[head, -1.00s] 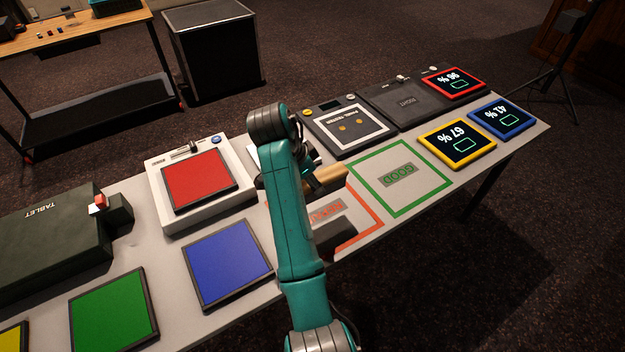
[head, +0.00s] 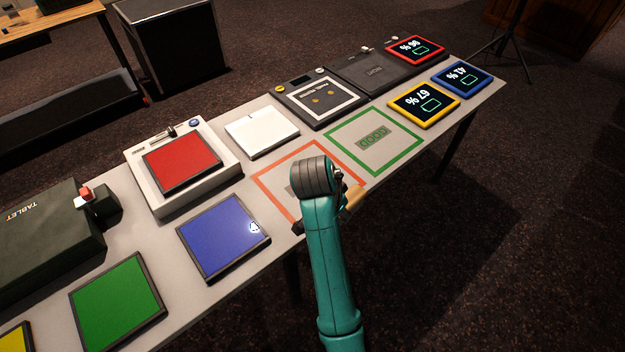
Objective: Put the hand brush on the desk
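The hand brush shows as a tan wooden piece (head: 353,198) just right of my teal arm's wrist, at the desk's front edge; the rest of it is hidden behind the arm. My gripper (head: 338,182) is mostly hidden by the wrist, with only dark parts showing beside the wood. The brush has travelled with it, so it appears shut on the brush. Whether the brush touches the desk cannot be told. The desk (head: 283,133) is a long light-grey table running from lower left to upper right.
Near the gripper are the orange-outlined square (head: 262,187) and the green-outlined GOOD square (head: 345,128). A blue panel (head: 222,236), a red panel on a white box (head: 150,200) and a white pad (head: 262,132) lie left.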

